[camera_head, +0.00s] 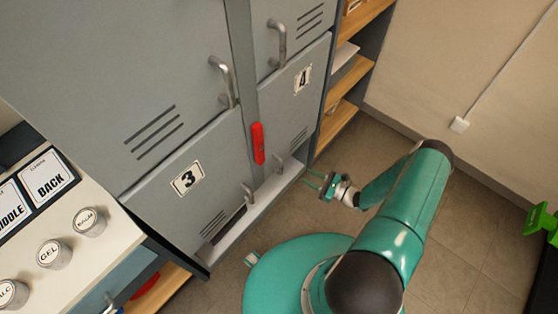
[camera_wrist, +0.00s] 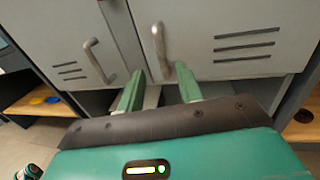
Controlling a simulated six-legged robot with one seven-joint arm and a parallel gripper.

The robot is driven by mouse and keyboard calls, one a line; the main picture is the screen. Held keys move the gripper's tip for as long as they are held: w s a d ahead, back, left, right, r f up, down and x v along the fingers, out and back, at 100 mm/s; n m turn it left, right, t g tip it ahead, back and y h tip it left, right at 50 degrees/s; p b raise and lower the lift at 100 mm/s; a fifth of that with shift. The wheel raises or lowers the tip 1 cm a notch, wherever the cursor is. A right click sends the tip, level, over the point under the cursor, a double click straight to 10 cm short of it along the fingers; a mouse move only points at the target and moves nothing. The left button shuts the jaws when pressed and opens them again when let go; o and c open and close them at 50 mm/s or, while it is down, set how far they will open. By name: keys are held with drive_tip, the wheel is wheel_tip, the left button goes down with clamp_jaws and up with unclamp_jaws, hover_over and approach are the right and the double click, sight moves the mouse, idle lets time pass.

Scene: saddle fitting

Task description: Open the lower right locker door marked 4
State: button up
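The lower right locker door marked 4 (camera_head: 290,110) is shut, with a white 4 plate near its top. Its metal bar handle (camera_wrist: 160,50) stands upright near the door's left edge in the wrist view. In the head view that handle is small and dim near the door's bottom. My gripper (camera_head: 314,181) is low in front of the locker, to the right of the handle in the head view. In the wrist view, my gripper's two green fingers (camera_wrist: 158,75) are apart with nothing between them. The handle appears just beyond and above the gap, apparently not touched.
Door 3 (camera_head: 170,195) is shut on the left, its handle (camera_wrist: 93,60) close by. A red piece (camera_head: 258,143) is on the post between the doors. Open wooden shelves (camera_head: 340,120) stand right of the locker.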

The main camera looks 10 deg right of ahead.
sight(281, 164)
drive_tip(key=x, duration=1.3)
drive_tip(key=shift+a, duration=0.2)
clamp_jaws()
